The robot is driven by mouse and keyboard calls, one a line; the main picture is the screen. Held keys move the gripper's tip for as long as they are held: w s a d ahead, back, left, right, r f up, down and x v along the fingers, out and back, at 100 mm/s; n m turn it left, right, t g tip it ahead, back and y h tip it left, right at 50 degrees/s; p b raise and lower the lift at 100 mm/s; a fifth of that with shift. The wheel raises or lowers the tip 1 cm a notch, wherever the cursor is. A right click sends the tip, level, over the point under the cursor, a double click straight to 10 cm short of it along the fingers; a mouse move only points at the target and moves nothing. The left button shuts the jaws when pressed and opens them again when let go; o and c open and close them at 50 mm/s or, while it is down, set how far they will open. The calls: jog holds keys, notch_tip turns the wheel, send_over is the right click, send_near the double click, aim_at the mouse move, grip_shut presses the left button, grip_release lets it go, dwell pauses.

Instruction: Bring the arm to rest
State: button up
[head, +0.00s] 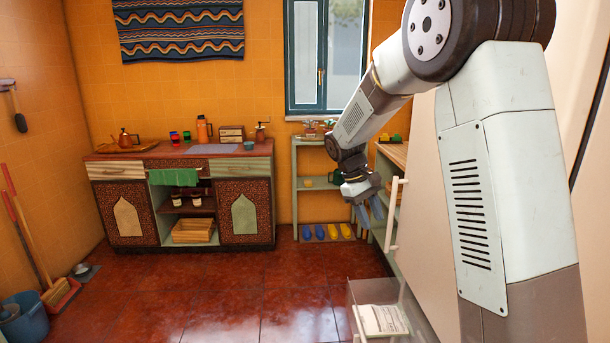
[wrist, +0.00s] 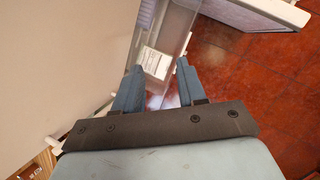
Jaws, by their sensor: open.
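My arm reaches in from the right in the head view, bent at a large elbow joint, with its forearm sloping down and left. My gripper (head: 368,208) hangs at its end, fingers pointing down, in front of the shelves by the right wall. In the wrist view my gripper (wrist: 156,82) shows two blue fingers apart with nothing between them. The gripper is open and empty. Below and beyond the fingers, a clear bin (wrist: 178,32) holds a white printed packet (wrist: 155,63). I cannot see my gripper touching anything.
The clear bin (head: 352,300) and packet (head: 382,320) stand low at the front right, beside a pale door with a white handle (head: 393,215). A cabinet counter (head: 180,151) lines the back wall. A blue bucket (head: 24,318) and broom stand left. The red tiled floor (head: 200,285) is largely clear.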

jog(key=s+d+r+m+t+y, duration=0.2)
jog(key=s+d+r, duration=0.1)
jog(key=s+r, duration=0.4)
jog(key=s+d+r+m+t+y, duration=0.15)
jog(key=s+r, duration=0.25)
jog(key=s, duration=0.4)
jog(key=s+d+r+m+t, duration=0.1)
jog(key=s+m+t, duration=0.2)
jog(key=s, duration=1.2)
jog(key=shift+d+r+t+y, duration=0.3)
jog(key=shift+t+y, duration=0.05)
jog(key=shift+t, duration=0.1)
